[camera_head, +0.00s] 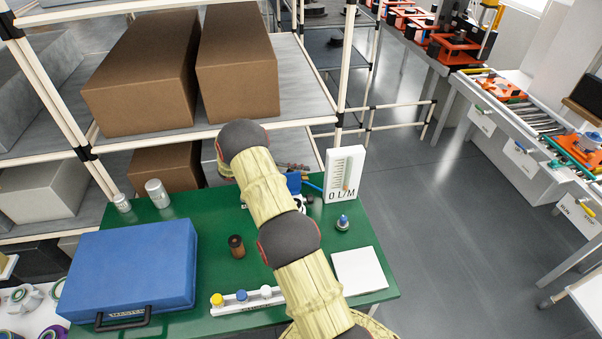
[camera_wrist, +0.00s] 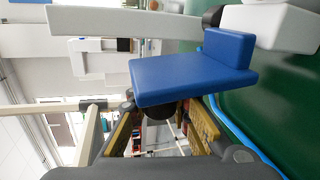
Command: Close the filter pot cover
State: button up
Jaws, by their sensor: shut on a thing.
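A blue L-shaped block (camera_wrist: 185,68), which seems to be the filter pot cover, fills the middle of the wrist view. A dark rounded part (camera_wrist: 160,109) shows below it. My gripper (camera_wrist: 163,124) has its yellow-padded fingers on either side of this dark part and is shut on it. The exact contact is hidden by the block and fingers. In the head view the blue piece (camera_head: 293,183) shows just right of my arm, above the green table (camera_head: 205,258). The pot's body is largely hidden there; I cannot tell how far the cover is open.
A white gauge panel marked 0 L/M (camera_head: 345,173) stands right of the blue piece. A blue case (camera_head: 130,265), a brown cylinder (camera_head: 236,246) and a white block (camera_head: 359,270) are on the table. A shelf with cardboard boxes (camera_head: 185,75) stands behind. A blue hose (camera_wrist: 240,133) runs nearby.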

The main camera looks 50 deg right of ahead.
grip_shut()
dwell(0.3)
